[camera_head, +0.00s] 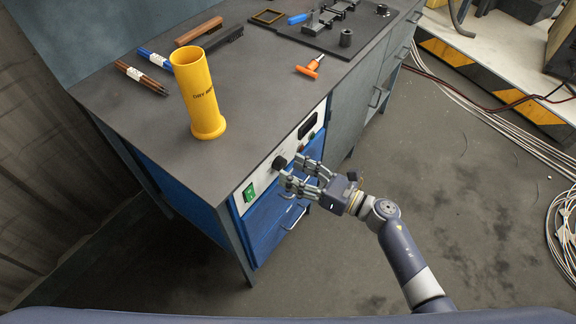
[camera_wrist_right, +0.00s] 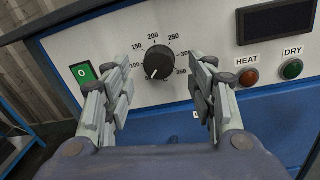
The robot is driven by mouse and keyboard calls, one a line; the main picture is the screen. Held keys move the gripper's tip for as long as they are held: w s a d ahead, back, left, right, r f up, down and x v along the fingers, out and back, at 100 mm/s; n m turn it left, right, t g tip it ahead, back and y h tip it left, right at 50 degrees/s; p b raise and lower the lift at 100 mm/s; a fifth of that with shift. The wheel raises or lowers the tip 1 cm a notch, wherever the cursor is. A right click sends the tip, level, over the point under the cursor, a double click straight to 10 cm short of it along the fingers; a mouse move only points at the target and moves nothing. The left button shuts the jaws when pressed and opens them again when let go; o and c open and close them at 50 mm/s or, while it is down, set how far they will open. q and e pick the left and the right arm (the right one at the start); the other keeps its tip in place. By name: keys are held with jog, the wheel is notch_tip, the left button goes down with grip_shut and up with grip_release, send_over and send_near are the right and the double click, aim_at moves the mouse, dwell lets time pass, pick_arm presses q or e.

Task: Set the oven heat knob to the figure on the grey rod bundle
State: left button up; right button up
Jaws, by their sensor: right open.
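The black heat knob (camera_wrist_right: 158,62) is on the oven's white panel, inside a scale from about 100 to 350. Its white mark points to the lower left, below 100. In the head view the knob (camera_head: 279,162) is just beyond my fingertips. My right gripper (camera_head: 287,178) is open; its fingers stand left and right of the knob in the wrist view (camera_wrist_right: 160,90), not closed on it. Rod bundles lie on the bench: one brownish (camera_head: 142,77), one blue (camera_head: 155,58), one dark (camera_head: 223,39). Which is the grey bundle, and any figure on it, I cannot make out. My left gripper is not in view.
A yellow tube (camera_head: 196,92) stands near the bench edge. A green switch (camera_wrist_right: 83,73) is left of the knob. HEAT (camera_wrist_right: 249,78) and DRY (camera_wrist_right: 291,69) lamps and a dark display (camera_wrist_right: 277,22) are right. An orange-handled tool (camera_head: 310,67) lies on the bench.

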aim_at(280, 164)
jog(key=shift+x, duration=1.05)
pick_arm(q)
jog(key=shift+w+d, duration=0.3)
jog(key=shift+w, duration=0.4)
pick_arm(e)
jog(key=shift+w+a, duration=0.15)
jog(key=shift+a, duration=0.1)
jog(key=c, duration=1)
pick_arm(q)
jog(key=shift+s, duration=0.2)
pick_arm(e)
jog(key=shift+c, duration=0.2)
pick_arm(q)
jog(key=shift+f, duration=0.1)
pick_arm(e)
jog(key=shift+m, duration=0.3)
